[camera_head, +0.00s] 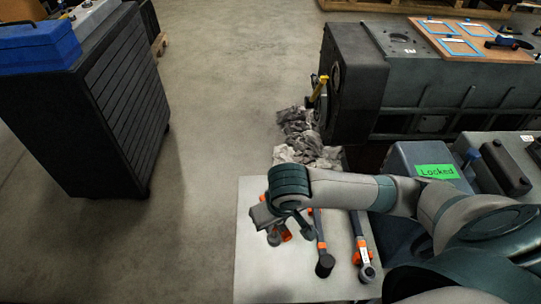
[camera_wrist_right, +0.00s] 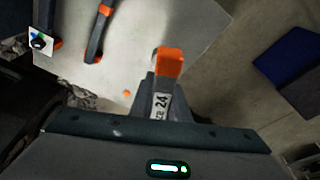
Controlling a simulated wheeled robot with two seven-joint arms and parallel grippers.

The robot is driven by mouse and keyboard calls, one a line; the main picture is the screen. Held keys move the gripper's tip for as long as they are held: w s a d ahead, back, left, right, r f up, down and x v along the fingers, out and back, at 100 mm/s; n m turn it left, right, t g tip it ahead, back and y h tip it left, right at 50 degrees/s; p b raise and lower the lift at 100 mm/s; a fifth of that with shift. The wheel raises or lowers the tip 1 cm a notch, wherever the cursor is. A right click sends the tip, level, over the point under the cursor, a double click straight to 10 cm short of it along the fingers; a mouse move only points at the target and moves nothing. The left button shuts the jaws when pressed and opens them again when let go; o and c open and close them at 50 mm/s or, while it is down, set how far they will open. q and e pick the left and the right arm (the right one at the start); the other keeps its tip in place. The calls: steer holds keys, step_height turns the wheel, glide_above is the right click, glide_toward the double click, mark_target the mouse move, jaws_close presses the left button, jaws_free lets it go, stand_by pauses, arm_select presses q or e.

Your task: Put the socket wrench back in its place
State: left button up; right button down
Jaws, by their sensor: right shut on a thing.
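My right gripper (camera_head: 284,232) is low over the left part of a pale table (camera_head: 262,275). It is shut on a wrench with a grey body and an orange end. In the right wrist view the held wrench (camera_wrist_right: 168,62) points away from the gripper (camera_wrist_right: 162,92), and its label reads "24". The gripper hides much of it in the head view. Two similar tools lie to its right: a middle wrench (camera_head: 321,240) and a right wrench (camera_head: 361,248) with a white label. My left gripper is not in view.
A locked grey box (camera_head: 405,160) with a green "Locked" sign stands behind the table's right side. Grey rags (camera_head: 300,135) lie behind the table. A dark cabinet (camera_head: 110,90) with a blue toolbox (camera_head: 38,47) stands at left. The floor between is clear.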

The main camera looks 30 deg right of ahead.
steer(key=shift+w, duration=0.1)
steer(key=w+d+f+n+p, duration=0.1)
steer(key=w+d+n+p, duration=0.2)
steer(key=w, duration=0.8)
steer(key=w+d+n+y+p, duration=0.1)
steer(key=w+d+n+p, duration=0.2)
steer(key=w+d, duration=0.4)
steer(key=w, duration=0.4)
steer(key=shift+w+f+n+g+p, duration=0.3)
steer(key=shift+f+n+p, duration=0.05)
steer(key=shift+f+n, duration=0.05)
step_height(320, 180, down, 8)
steer(key=b, duration=0.6)
steer(key=shift+r, duration=0.2)
